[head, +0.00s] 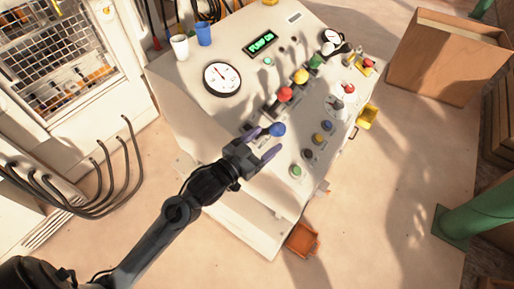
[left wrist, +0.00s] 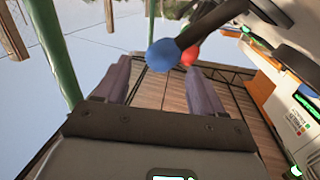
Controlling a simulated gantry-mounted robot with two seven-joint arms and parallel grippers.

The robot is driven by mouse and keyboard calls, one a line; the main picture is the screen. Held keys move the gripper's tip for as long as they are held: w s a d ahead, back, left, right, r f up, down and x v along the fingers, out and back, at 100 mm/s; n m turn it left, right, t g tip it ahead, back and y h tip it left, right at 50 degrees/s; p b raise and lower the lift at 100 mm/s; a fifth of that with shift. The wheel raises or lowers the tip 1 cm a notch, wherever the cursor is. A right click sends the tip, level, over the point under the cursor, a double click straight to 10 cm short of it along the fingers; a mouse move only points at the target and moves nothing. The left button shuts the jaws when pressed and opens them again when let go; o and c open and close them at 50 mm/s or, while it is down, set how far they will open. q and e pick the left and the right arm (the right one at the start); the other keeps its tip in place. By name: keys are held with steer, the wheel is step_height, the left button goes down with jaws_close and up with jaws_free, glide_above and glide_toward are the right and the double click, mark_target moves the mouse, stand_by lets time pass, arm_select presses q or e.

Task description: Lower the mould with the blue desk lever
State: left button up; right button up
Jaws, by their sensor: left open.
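The blue desk lever ends in a round blue knob (head: 277,129) on the sloping pale desk (head: 185,105). My right gripper is not in view. I cannot make out the mould; a caged machine (head: 50,60) stands at the left.
Red (head: 285,94), yellow (head: 301,76) and green (head: 315,61) lever knobs stand in a row beyond the blue one. Several buttons lie to the right. A round gauge (head: 222,78), a lit display (head: 261,42) and two cups (head: 203,33) are farther back.

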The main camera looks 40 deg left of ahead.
mark_target(281, 125)
arm_select(q)
steer(key=shift+s+a+r, duration=0.1)
steer(key=shift+s+a, duration=0.1)
steer(key=shift+s, duration=1.05)
steer(key=w+y, duration=0.2)
steer(key=w, duration=0.1)
steer(key=w+n+y, duration=0.1)
steer(key=w+y, duration=0.1)
steer(key=w, duration=0.1)
steer(key=w+d+n+y+p, duration=0.1)
steer(key=w, duration=0.2)
steer(key=shift+d+t+y, duration=0.1)
steer(key=shift+t+y, duration=0.2)
steer(key=shift+y, duration=0.1)
steer(key=shift+w, duration=0.8)
